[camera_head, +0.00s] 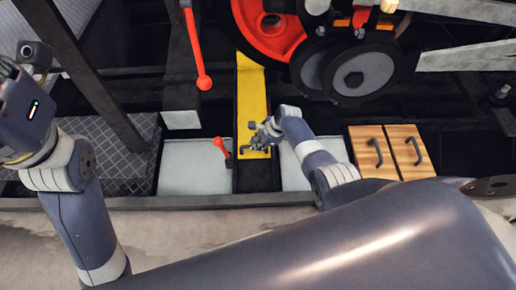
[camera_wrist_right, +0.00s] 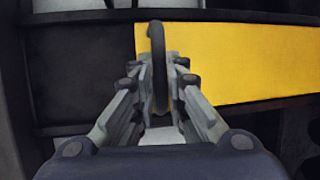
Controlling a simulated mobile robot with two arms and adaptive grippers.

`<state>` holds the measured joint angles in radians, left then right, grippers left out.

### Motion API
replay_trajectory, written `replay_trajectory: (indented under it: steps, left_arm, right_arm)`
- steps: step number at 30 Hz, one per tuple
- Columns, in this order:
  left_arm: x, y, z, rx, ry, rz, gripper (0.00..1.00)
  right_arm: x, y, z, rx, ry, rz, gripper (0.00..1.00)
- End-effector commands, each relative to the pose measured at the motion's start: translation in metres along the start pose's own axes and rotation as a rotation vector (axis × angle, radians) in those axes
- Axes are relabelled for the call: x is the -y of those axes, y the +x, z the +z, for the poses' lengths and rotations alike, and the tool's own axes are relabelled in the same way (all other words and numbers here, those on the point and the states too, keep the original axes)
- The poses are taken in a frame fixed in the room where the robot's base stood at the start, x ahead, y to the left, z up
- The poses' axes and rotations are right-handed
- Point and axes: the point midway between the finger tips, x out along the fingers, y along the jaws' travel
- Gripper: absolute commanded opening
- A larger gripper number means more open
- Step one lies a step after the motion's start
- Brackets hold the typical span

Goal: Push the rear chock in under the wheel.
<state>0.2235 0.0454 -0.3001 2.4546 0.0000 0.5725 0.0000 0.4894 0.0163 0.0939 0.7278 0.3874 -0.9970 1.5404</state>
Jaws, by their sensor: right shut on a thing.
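The yellow chock (camera_head: 252,95) lies lengthwise in a dark channel, its far end close to the rim of the red wheel (camera_head: 268,32). I cannot tell whether it touches the wheel. My right gripper (camera_head: 258,142) is at the chock's near end. In the right wrist view, my right gripper (camera_wrist_right: 160,95) is shut on the dark upright handle (camera_wrist_right: 158,45) at the end of the yellow chock (camera_wrist_right: 235,62).
A long red lever (camera_head: 200,50) hangs left of the channel. A small red lever (camera_head: 221,150) stands close to the left of my right gripper. Pale panels flank the channel. Two wooden lids (camera_head: 390,165) with dark handles lie to the right.

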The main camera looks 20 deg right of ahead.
Motion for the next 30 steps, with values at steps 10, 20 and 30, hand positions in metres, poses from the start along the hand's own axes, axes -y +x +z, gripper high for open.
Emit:
replay_trajectory:
  steps: [10, 20, 30]
  left_arm:
    - [0.000, -0.001, 0.000, 0.001, 0.000, 0.000, 0.40]
    - [0.000, -0.001, 0.000, 0.002, 0.000, -0.001, 0.40]
    - [0.000, 0.000, 0.000, 0.001, 0.000, 0.000, 0.40]
  right_arm:
    - [0.006, -0.002, -0.002, -0.003, -0.003, -0.017, 0.33]
    - [0.004, -0.003, 0.000, -0.001, -0.002, -0.013, 0.33]
    - [0.004, -0.028, -0.001, -0.001, -0.003, -0.014, 0.33]
